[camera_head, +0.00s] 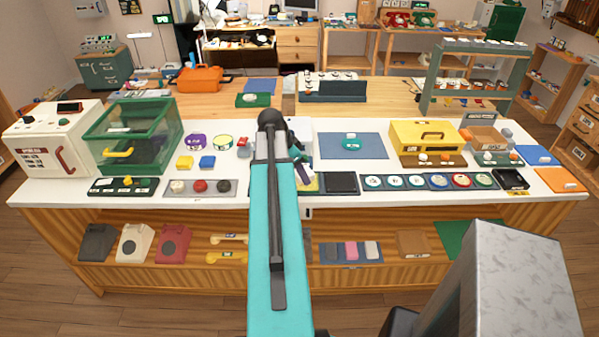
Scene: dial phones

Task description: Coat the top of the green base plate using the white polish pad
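A flat green-teal piece (351,145), which looks like the green base plate, lies on a blue mat (372,154) in the middle of the white counter. A small pale part shows at its back edge. A whitish pad (372,250), possibly the white polish pad, is on the lower shelf beside a pink pad (351,251) and a dark one. My gripper (304,174) is mostly hidden behind my teal arm, over the counter left of the blue mat. Its fingers are too covered to tell if they are open or hold anything.
A green clear-walled box (107,133) and white machine (38,143) stand at the left. A yellow case (422,136) is right of the mat, with a row of round dials (410,182) in front. Colored phones (174,243) fill the lower shelf's left. Bare counter surrounds the mat narrowly.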

